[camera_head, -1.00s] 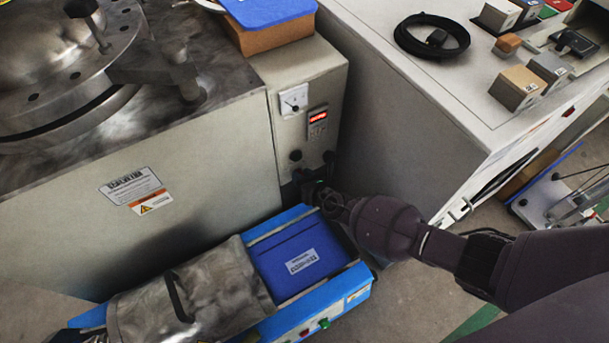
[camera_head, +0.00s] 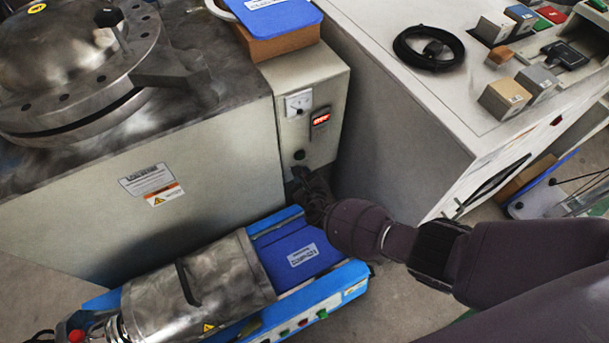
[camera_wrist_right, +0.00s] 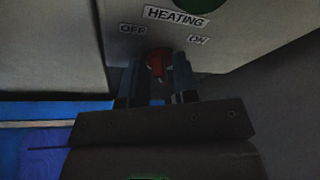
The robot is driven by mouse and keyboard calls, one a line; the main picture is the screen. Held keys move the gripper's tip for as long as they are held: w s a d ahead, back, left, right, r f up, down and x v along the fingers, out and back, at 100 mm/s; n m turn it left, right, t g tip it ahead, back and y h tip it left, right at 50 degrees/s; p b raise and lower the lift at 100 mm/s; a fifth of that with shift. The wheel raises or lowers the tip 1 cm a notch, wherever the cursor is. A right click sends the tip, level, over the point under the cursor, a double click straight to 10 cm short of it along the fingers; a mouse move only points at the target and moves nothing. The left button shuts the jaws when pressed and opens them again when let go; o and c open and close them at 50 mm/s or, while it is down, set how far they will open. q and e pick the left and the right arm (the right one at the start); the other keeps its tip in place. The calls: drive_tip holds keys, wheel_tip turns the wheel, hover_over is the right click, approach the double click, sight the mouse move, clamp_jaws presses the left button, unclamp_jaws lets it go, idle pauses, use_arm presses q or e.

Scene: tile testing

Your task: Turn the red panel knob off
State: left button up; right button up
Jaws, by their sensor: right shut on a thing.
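The red knob (camera_wrist_right: 158,62) is on the panel below a "HEATING" label, between "OFF" on the left and "ON" on the right, in the right wrist view. My right gripper (camera_wrist_right: 158,74) is shut on it, one finger on each side. In the head view my right gripper (camera_head: 302,178) is at the lower front of the grey control box (camera_head: 318,135), and the red knob is hidden there. The knob's exact angle is hard to read in the dark wrist view. My left gripper is not in view.
A blue bench device (camera_head: 345,278) with a metal cylinder (camera_head: 200,283) stands just below. A light cabinet (camera_head: 400,140) is close on the right.

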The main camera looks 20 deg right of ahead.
drive_tip(key=shift+f, duration=0.1)
idle(0.4)
drive_tip(key=o, duration=0.6)
drive_tip(key=shift+s+r+p, duration=0.35)
drive_tip(key=shift+r, duration=0.05)
use_arm(q)
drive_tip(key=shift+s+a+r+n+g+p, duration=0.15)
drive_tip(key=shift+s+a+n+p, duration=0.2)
drive_tip(key=shift+p, duration=0.7)
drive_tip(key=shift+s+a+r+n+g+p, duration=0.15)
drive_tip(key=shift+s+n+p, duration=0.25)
drive_tip(key=shift+p, duration=0.6)
use_arm(e)
drive_tip(key=shift+f+v, duration=0.15)
drive_tip(key=shift+v, duration=2.35)
drive_tip(key=shift+f+v, duration=0.15)
drive_tip(key=shift+v, duration=2.35)
